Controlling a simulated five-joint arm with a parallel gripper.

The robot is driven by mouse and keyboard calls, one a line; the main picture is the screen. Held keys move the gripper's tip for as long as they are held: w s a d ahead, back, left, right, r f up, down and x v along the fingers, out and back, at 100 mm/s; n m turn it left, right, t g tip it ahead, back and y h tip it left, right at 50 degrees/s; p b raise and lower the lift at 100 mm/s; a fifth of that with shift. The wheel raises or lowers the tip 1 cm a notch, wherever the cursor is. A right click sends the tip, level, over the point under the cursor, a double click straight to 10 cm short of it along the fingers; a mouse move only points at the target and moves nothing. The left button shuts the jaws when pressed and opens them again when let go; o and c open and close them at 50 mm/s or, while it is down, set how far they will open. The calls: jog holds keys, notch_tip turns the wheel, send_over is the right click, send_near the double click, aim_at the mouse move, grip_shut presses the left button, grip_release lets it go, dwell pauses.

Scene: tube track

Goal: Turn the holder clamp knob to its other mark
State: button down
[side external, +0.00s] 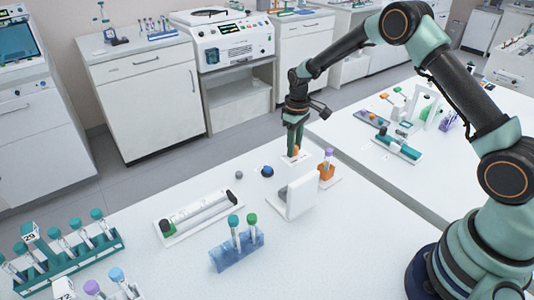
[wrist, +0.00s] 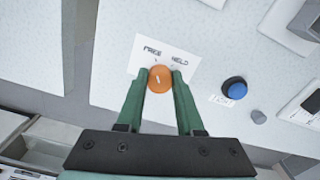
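The holder clamp knob (wrist: 161,79) is orange with a short white line on top. It sits on a white plate (wrist: 142,52) marked FREE and HELD. The white line points up and slightly left, toward the FREE mark. My gripper (wrist: 162,76) points down at the knob, with one green finger on each side and no clear gap between the fingers and the knob. In the side external view my gripper (side external: 295,152) is down at the plate, with a bit of the orange knob (side external: 296,150) showing between the fingers.
A blue knob (side external: 267,171) and a small grey knob (side external: 239,175) stand nearby. An orange holder (side external: 326,171) with a purple-capped tube and a white upright block (side external: 300,195) are close on the right. A tube track (side external: 196,213) and a blue rack (side external: 236,250) lie nearer the camera.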

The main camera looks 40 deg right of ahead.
jog(key=shift+m, duration=0.4)
jog(key=m, duration=0.6)
jog(key=shift+a+m, duration=0.1)
jog(key=shift+m, duration=0.2)
jog(key=m, duration=0.6)
jog(key=shift+w+r, duration=0.1)
jog(key=shift+m, duration=0.4)
jog(key=c, duration=0.5)
grip_release()
jog(key=shift+c, duration=0.2)
notch_tip(320, 180, up, 12)
